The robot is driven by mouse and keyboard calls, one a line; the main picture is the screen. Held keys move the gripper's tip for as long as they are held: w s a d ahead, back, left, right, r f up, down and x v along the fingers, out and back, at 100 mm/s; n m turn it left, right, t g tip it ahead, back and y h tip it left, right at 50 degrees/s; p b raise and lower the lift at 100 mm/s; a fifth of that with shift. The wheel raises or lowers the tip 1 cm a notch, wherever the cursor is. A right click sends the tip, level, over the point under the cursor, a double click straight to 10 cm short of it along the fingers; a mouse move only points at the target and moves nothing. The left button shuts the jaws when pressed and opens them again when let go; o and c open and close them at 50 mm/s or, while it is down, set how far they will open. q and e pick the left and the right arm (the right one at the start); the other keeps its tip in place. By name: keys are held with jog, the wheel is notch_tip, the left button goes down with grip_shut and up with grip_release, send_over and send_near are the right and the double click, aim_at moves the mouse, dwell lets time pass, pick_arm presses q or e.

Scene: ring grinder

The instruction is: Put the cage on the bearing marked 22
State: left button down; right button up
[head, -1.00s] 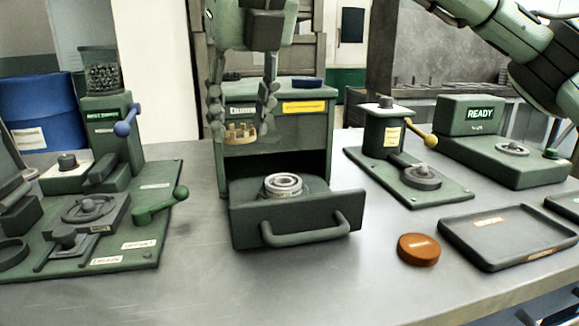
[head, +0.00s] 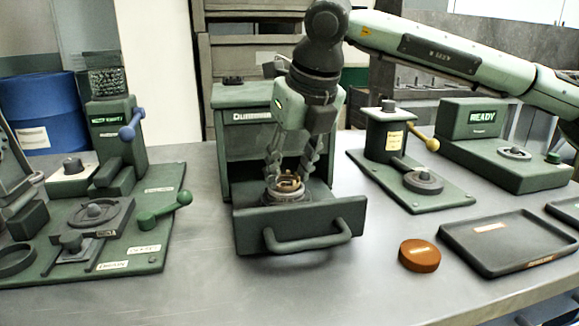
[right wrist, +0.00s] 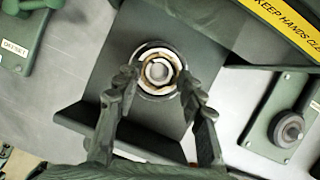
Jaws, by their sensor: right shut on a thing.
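The brass-coloured cage (head: 289,183) is between the fingers of my right gripper (head: 290,178), low over the bearing (head: 272,197). The silvery bearing lies in the open drawer of the green machine. In the right wrist view, the cage (right wrist: 175,65) appears lined up with the bearing (right wrist: 150,94), inside its outer ring. My right gripper (right wrist: 159,78) is shut on the cage, with one finger on each side. I cannot tell whether the cage is fully seated or just above the bearing. No number 22 is readable. My left gripper is not in view.
The green machine (head: 238,140) stands right behind the drawer (head: 345,215), which has a handle in front. A fixture board (head: 165,215) is on the left. A press (head: 383,135), READY unit (head: 530,175), tray (head: 490,265) and orange puck (head: 419,256) are on the right.

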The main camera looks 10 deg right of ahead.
jog(key=shift+f, duration=0.1)
jog(key=shift+f, duration=0.1)
jog(key=o, duration=0.7)
jog(key=shift+r, duration=0.3)
pick_arm(q)
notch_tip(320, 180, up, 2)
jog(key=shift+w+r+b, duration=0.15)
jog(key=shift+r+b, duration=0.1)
jog(key=shift+b, duration=0.2)
pick_arm(e)
jog(key=v, duration=1.2)
jog(key=shift+f, duration=0.1)
